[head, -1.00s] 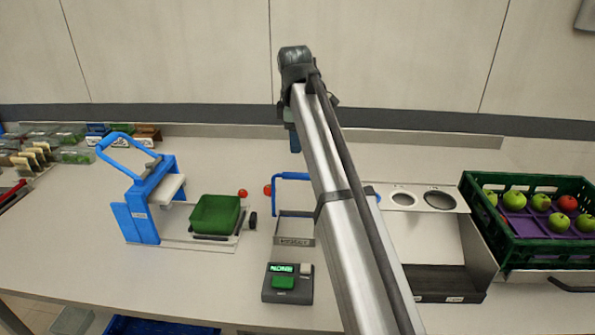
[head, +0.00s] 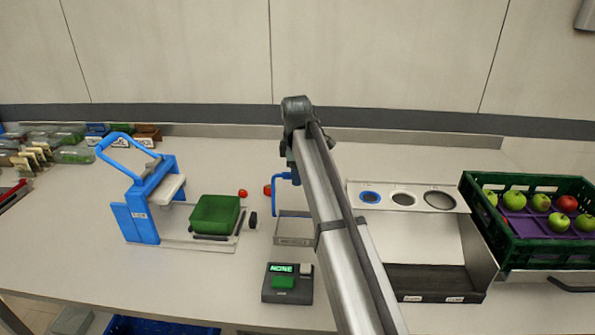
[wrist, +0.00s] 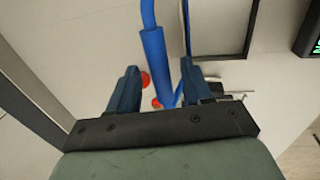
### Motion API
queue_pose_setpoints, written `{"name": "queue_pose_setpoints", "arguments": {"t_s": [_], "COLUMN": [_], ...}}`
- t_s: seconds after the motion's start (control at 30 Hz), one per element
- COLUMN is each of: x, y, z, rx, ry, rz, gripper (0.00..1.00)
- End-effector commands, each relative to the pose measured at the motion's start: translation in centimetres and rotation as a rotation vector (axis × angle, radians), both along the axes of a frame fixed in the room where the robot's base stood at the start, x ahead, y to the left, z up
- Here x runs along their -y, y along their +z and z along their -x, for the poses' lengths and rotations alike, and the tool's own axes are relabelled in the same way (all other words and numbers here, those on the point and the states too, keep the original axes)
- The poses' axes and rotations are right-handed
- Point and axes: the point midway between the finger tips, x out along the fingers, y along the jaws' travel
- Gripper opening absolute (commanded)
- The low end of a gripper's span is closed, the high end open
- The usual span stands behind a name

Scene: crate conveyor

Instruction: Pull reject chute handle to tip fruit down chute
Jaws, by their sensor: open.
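The blue reject chute handle (head: 282,178) stands behind a small labelled metal tray (head: 293,241) at the centre of the bench, partly hidden by my arm in the head view. In the wrist view the handle's thick blue grip (wrist: 154,55) runs between the two fingers of my gripper (wrist: 157,80). My gripper is open around the grip, not clamped on it. Whether a finger touches it I cannot tell. The tray looks empty where it shows; I see no fruit in it. Two small red round things (head: 242,193) (head: 267,190) are near the handle's left.
A small box with a green display (head: 282,268) stands in front of the tray. A blue lever press (head: 146,205) with a green bin (head: 214,215) is left. A sizing plate with holes (head: 420,189) and a dark green fruit crate (head: 486,225) are right.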

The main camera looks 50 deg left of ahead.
Motion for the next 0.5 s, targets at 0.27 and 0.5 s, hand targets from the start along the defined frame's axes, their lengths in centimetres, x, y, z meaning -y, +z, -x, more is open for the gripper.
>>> {"name": "queue_pose_setpoints", "arguments": {"t_s": [0.27, 0.5], "x": [0.01, 0.0], "y": [-0.01, 0.0], "z": [-0.01, -0.01], "rx": [0.0, 0.0], "ry": [0.0, 0.0], "rz": [0.0, 0.0], "gripper": [0.43, 0.2]}}
